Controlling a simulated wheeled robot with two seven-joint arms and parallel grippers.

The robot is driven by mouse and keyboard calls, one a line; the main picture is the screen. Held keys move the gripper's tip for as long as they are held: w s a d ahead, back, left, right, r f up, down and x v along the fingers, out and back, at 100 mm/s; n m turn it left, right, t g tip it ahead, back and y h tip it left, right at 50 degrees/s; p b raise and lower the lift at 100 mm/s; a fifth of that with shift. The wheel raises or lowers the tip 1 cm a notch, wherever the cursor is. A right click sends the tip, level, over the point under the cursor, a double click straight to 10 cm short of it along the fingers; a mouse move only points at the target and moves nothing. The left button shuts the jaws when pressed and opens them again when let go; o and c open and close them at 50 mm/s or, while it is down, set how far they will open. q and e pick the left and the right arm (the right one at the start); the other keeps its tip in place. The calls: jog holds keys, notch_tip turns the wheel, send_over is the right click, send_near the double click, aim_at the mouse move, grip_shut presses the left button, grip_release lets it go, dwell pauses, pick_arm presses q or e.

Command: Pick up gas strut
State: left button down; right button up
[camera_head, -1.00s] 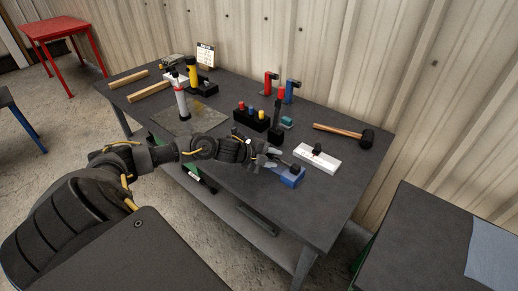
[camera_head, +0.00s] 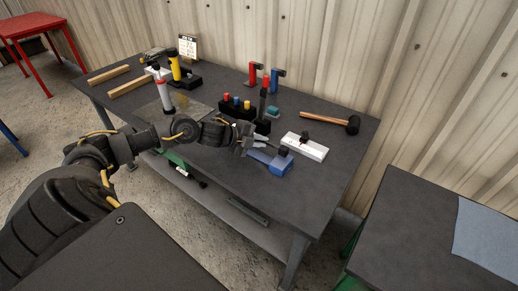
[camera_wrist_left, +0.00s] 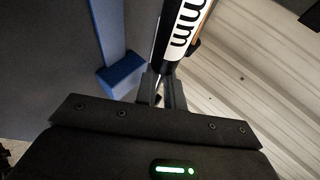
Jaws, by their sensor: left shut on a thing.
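In the left wrist view, a black cylinder with a white label and large dark lettering, which looks like the gas strut (camera_wrist_left: 180,35), sits between my left fingers (camera_wrist_left: 162,92). The fingers are shut on it. Its upper part runs out of the picture. In the head view, my left gripper (camera_head: 248,146) is over the middle of the dark table, just left of a blue piece (camera_head: 275,164). I cannot clearly make out the strut there. The blue piece also shows left of the fingers in the left wrist view (camera_wrist_left: 122,78). My right gripper is out of view.
On the dark table (camera_head: 235,178), a white block (camera_head: 312,150) and a hammer (camera_head: 326,120) lie right of my gripper. A black rack (camera_head: 232,111) with coloured knobs and a black post (camera_head: 262,106) stand behind it. The table's front right area is clear.

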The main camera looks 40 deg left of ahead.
pick_arm(q)
jog(key=r+b+v, duration=0.1)
jog(key=b+v, duration=0.2)
jog(key=v, duration=1.4)
jog(key=shift+w+b, duration=0.2)
jog(key=shift+b, duration=0.1)
